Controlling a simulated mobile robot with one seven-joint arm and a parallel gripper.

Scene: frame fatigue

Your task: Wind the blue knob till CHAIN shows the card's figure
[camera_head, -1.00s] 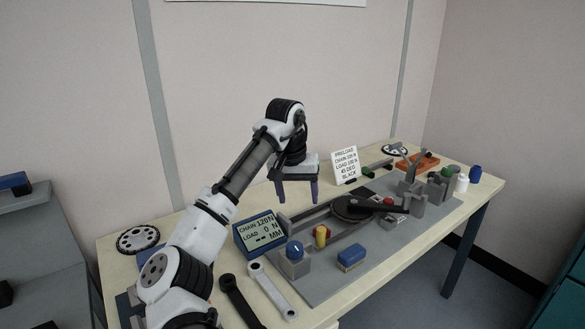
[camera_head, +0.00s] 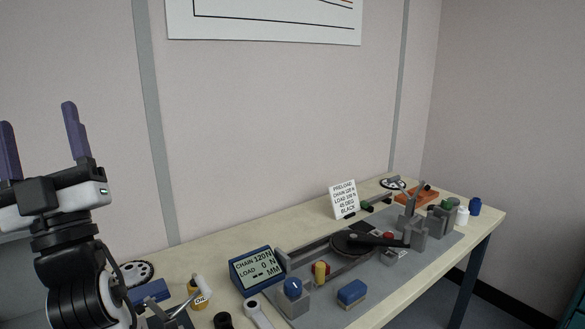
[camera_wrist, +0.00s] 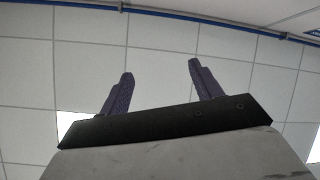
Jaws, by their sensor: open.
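The blue knob (camera_head: 293,287) sits on a grey block at the near left corner of the grey rig plate. The blue-framed display (camera_head: 257,269) beside it reads CHAIN 120 N and LOAD 0 N. The white card (camera_head: 344,200) stands upright behind the rig, with PRELOAD, CHAIN, LOAD, 45 DEG and BLACK lines; its CHAIN figure is too small to read surely. My gripper (camera_head: 40,118) is at the far left, well away from the knob, fingers pointing up. In the wrist view my gripper (camera_wrist: 160,68) is open and empty against the ceiling.
A yellow-labelled bottle (camera_head: 200,293) and tools lie at the near left. Space above the bench is clear.

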